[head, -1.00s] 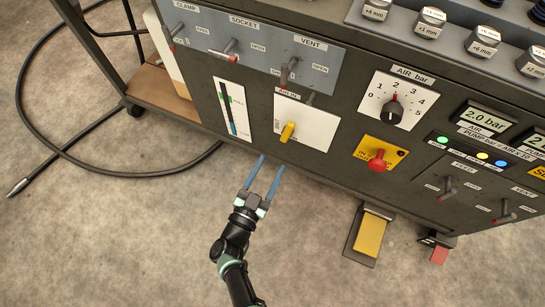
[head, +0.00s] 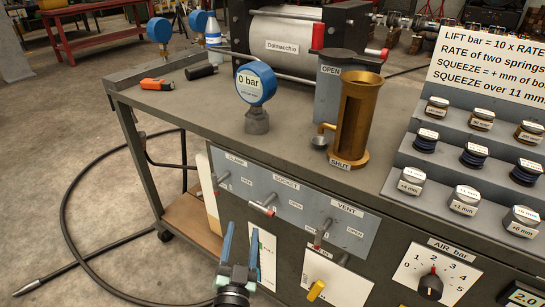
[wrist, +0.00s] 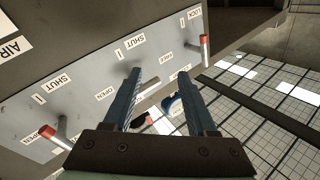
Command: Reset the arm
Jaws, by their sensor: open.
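My gripper (head: 241,232) is at the bottom of the head view, in front of the lower left part of the bench's front panel. Its two blue fingers point up in the picture, spread apart with nothing between them. In the wrist view the open fingers (wrist: 159,78) reach toward the grey valve panel (wrist: 100,95) with its SHUT and OPEN labels. A red-tipped lever (wrist: 205,52) is just right of the fingers. I cannot tell the exact gap to the panel. Most of my arm is out of view.
The bench top holds a blue 0 bar gauge (head: 256,85), a brass cylinder (head: 357,120) and an orange-handled tool (head: 157,84). Red-tipped levers (head: 262,208) and a yellow handle (head: 315,290) stick out of the front. A black hose (head: 65,215) lies on the floor at left, with open floor around it.

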